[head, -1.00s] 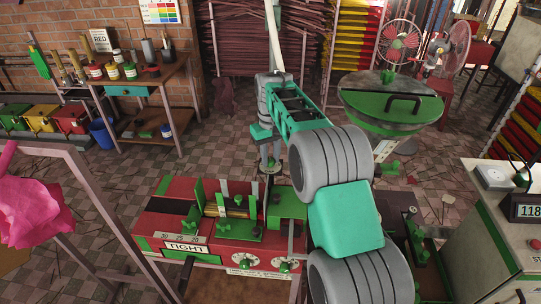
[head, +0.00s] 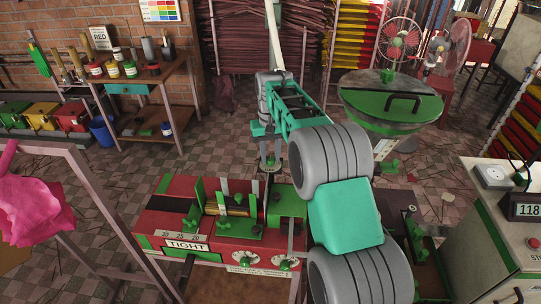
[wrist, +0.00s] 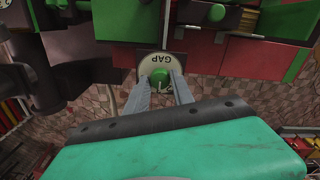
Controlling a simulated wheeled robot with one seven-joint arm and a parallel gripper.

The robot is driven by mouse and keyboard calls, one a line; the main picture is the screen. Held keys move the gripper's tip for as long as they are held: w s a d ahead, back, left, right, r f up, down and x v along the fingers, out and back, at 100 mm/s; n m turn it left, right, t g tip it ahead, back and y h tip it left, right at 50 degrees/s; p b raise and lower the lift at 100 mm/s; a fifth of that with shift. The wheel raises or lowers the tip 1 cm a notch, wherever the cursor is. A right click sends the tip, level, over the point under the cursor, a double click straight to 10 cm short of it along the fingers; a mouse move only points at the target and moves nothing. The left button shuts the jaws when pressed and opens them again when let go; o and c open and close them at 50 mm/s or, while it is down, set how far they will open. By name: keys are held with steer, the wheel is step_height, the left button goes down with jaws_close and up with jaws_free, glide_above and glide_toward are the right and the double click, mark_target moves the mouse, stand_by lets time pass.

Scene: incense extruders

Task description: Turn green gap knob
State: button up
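The green gap knob (wrist: 159,77) sits on a round white dial marked GAP (wrist: 153,62), upside down in the wrist view. My gripper (wrist: 161,80) points at the dial, with its two grey fingers spread on either side of the knob. The fingers look apart, with the knob between them; I cannot tell whether either touches it. In the head view my gripper (head: 270,160) points down at the far side of the red and green extruder (head: 160,222). The knob is too small to make out clearly there.
The extruder's front carries a TIGHT sign (head: 186,246) and two dials (head: 285,264) with green knobs. A green-lidded drum (head: 391,105) stands behind at right. A white cabinet (head: 490,215) is at far right, and a metal frame (head: 100,205) at left.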

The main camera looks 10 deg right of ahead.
mark_target(271, 159)
steer(key=o, duration=0.4)
steer(key=shift+c, duration=0.2)
step_height(271, 159, up, 7)
steer(key=shift+r+b, duration=0.1)
steer(key=shift+b, duration=0.45)
steer(key=shift+r, duration=0.25)
steer(key=shift+s+r, duration=0.2)
steer(key=shift+r, duration=0.05)
steer(key=s+r+t, duration=0.2)
steer(key=s+r, duration=0.2)
steer(key=s, duration=0.9)
steer(key=s+f+t, duration=0.1)
steer(key=s+f, duration=0.3)
steer(key=s, duration=0.3)
steer(key=s+f+t, duration=0.1)
steer(key=s+f, duration=0.2)
steer(key=s, duration=0.5)
steer(key=shift+f, duration=0.4)
